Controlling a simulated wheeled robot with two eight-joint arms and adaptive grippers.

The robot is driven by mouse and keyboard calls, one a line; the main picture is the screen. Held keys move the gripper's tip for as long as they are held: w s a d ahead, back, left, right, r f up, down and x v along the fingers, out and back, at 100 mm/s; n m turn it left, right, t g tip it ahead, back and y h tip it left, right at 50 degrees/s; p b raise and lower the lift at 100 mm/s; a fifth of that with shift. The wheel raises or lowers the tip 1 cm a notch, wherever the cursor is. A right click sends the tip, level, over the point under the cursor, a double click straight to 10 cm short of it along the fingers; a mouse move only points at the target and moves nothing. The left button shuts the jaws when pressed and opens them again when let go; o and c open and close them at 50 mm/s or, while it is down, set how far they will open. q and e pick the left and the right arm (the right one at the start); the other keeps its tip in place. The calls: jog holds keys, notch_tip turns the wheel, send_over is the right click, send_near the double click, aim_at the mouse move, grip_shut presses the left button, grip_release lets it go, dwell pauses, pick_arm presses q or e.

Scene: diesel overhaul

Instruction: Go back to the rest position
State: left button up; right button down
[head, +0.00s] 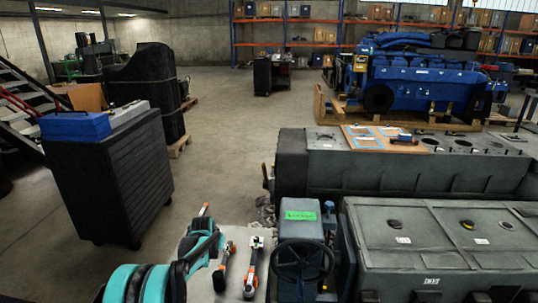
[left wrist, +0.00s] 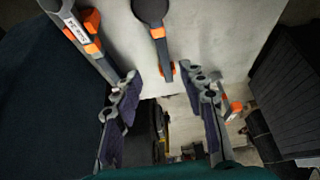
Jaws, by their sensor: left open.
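My left arm comes in at the lower left of the head view, with teal links. My left gripper (left wrist: 165,112) shows in the left wrist view with its two dark-padded fingers spread wide and nothing between them. In the head view my left gripper (head: 203,243) is over the left part of a light grey table top (head: 237,236), beside two orange-and-black tools. My right gripper is not in view.
One tool (head: 222,268) and another tool (head: 253,268) lie close to my arm. A grey unit with a handwheel (head: 302,258) stands to their right, then grey engine blocks (head: 440,245). A dark cabinet (head: 110,180) stands left. Open floor (head: 225,130) lies beyond.

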pick_arm(q)
jog(key=s+d+r, duration=0.2)
jog(key=s+r, duration=0.6)
jog(key=s, duration=0.2)
jog(key=s+d+r, duration=0.2)
jog(key=s+r, duration=0.6)
jog(key=s, duration=0.1)
jog(key=s+d+f+t, duration=0.1)
jog(key=s+d, duration=0.1)
jog(key=s, duration=1.9)
jog(key=shift+s+f+t, duration=0.3)
jog(key=shift+s+f, duration=0.1)
